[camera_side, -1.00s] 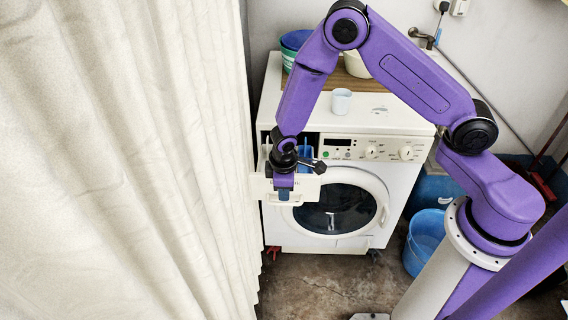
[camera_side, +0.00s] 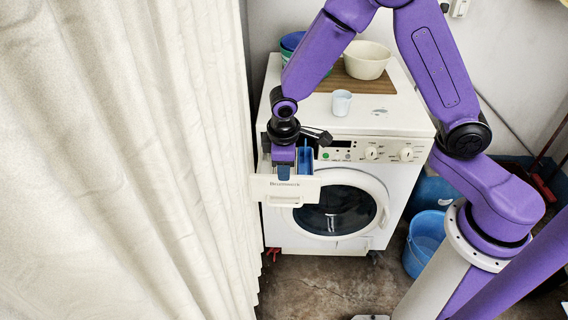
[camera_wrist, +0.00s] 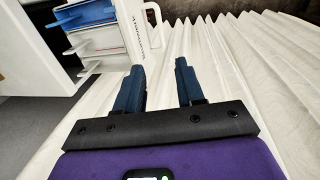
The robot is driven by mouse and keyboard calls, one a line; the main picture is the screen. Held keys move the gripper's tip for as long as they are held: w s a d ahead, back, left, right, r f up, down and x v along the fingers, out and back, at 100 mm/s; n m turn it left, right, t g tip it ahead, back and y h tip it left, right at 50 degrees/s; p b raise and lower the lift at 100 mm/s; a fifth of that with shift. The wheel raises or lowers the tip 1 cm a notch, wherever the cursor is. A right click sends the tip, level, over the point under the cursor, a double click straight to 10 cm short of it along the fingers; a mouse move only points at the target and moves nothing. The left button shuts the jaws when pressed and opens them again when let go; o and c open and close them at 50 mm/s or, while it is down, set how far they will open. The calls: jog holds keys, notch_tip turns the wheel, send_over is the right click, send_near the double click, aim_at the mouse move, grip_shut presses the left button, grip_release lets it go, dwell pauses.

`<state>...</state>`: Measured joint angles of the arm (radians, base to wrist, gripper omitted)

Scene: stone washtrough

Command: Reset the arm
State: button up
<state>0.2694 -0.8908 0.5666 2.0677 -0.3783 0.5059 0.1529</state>
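My gripper (camera_side: 284,172) is at the detergent drawer of the washing machine, in front of its upper left corner in the side view. In the wrist view my gripper (camera_wrist: 159,70) has its two dark blue fingers apart with nothing between them. The white drawer (camera_side: 262,190) stands pulled out, with a handle on its front and a blue compartment inside. In the wrist view the drawer (camera_wrist: 102,42) lies at the upper left, apart from the fingers. In the side view my gripper hides part of the drawer.
The white washing machine (camera_side: 388,185) has a pale cup (camera_side: 341,102), a wooden board and a cream bowl (camera_side: 367,60) on top. A cream curtain (camera_side: 130,160) hangs close at the left. A blue bucket (camera_side: 425,240) stands on the floor at right.

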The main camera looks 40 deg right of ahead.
jog(key=s+d+r+n, duration=0.1)
jog(key=s+r, duration=0.3)
jog(key=s, duration=0.4)
jog(key=s+d+r+n+y, duration=0.1)
jog(key=s+d+r, duration=0.3)
jog(key=s, duration=0.5)
jog(key=s+d+r+n+g, duration=0.1)
jog(key=s+d+r, duration=0.2)
jog(key=s, duration=0.6)
notch_tip(320, 180, up, 3)
jog(key=shift+f+y, duration=0.15)
jog(key=shift+y, duration=0.25)
